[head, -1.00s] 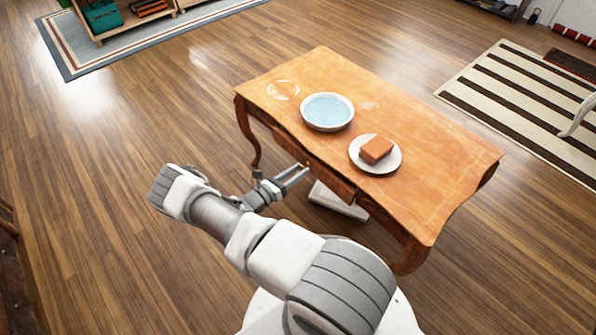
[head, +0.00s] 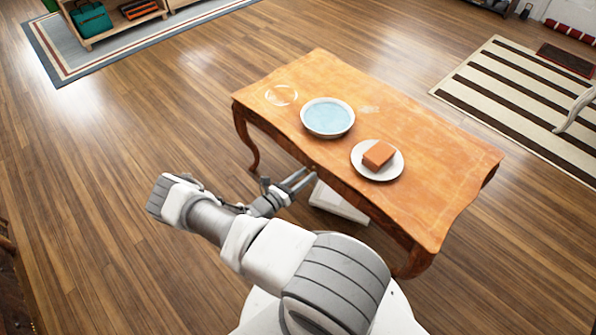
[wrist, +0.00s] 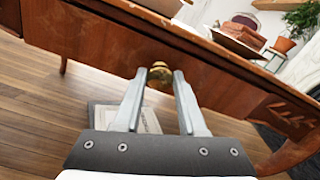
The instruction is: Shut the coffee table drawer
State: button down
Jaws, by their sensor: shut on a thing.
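The wooden coffee table (head: 430,150) stands in front of me. Its drawer front (wrist: 215,75) fills the middle of the wrist view and carries a round brass knob (wrist: 160,74). In the head view the drawer front lies close under the tabletop edge and looks flush or nearly so with the table's side. My gripper (wrist: 159,80) is shut on the brass knob, one finger on each side of it. In the head view my gripper (head: 306,178) reaches the table's near long side; the knob is too small to make out clearly there.
On the tabletop are a white bowl with a pale blue inside (head: 328,117), a white plate (head: 393,171) with an orange-brown block (head: 379,155), and a clear round dish (head: 281,95). A pale flat box (head: 338,203) lies under the table. The floor to the left is clear.

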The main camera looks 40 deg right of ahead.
jog(key=shift+d, duration=0.25)
jog(key=shift+c, duration=2.4)
grip_release()
jog(key=s+a+p, duration=0.1)
jog(key=a+p, duration=0.1)
jog(key=a, duration=1.5)
jog(key=shift+s+a, duration=0.2)
